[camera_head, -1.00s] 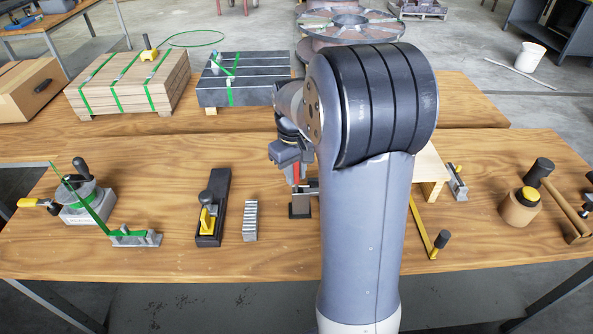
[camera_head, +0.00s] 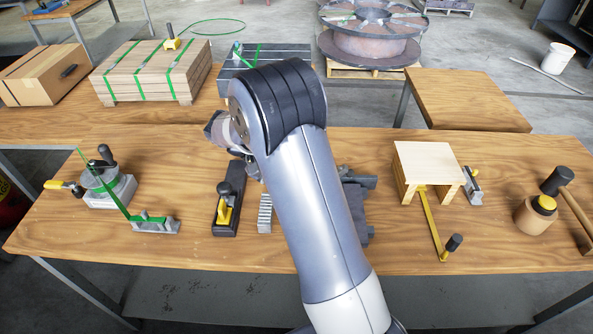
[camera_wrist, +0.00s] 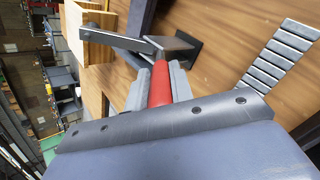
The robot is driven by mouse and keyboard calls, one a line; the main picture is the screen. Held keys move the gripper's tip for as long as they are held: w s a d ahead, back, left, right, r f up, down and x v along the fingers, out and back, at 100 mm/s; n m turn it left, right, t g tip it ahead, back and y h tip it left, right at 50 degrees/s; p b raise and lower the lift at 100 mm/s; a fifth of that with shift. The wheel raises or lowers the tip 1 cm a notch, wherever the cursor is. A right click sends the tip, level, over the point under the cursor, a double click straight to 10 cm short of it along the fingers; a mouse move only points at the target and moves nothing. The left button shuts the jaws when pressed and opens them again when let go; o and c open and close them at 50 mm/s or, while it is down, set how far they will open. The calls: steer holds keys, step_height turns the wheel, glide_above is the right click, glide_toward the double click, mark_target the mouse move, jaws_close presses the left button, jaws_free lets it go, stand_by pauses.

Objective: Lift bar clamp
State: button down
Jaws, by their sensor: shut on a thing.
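In the wrist view my gripper (camera_wrist: 159,68) is shut on a red grip (camera_wrist: 160,90), which sits between its two grey fingers. The red grip looks like the handle of the bar clamp. A grey metal bar (camera_wrist: 118,40) shows just beyond the fingertips and seems to belong to the same clamp; the joint is hidden. A black block (camera_wrist: 180,50) is close by over the wooden table; I cannot tell whether it is part of the clamp. In the head view my arm hides the fingers and the red grip.
A ribbed metal block (camera_head: 265,213) and a black plane (camera_head: 228,210) lie left of my arm. A dark grey item (camera_head: 357,215) shows right of it. Farther right are a small wooden stand (camera_head: 428,160), a yellow bar (camera_head: 432,220) and a mallet (camera_head: 560,185).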

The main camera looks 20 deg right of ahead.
steer(key=shift+w+a+f+g+h, duration=0.2)
steer(key=shift+a+f+g+h, duration=0.25)
steer(key=shift+h, duration=0.45)
steer(key=shift+d, duration=0.1)
steer(key=c, duration=1.3)
jaws_free()
steer(key=shift+f, duration=0.1)
steer(key=shift+o, duration=0.2)
steer(key=b+v, duration=0.1)
steer(key=v, duration=0.9)
steer(key=shift+a+r+b, duration=0.25)
steer(key=shift+a+b, duration=0.1)
steer(key=p+x, duration=0.1)
steer(key=x, duration=1)
steer(key=shift+w, duration=0.1)
steer(key=shift+r, duration=0.15)
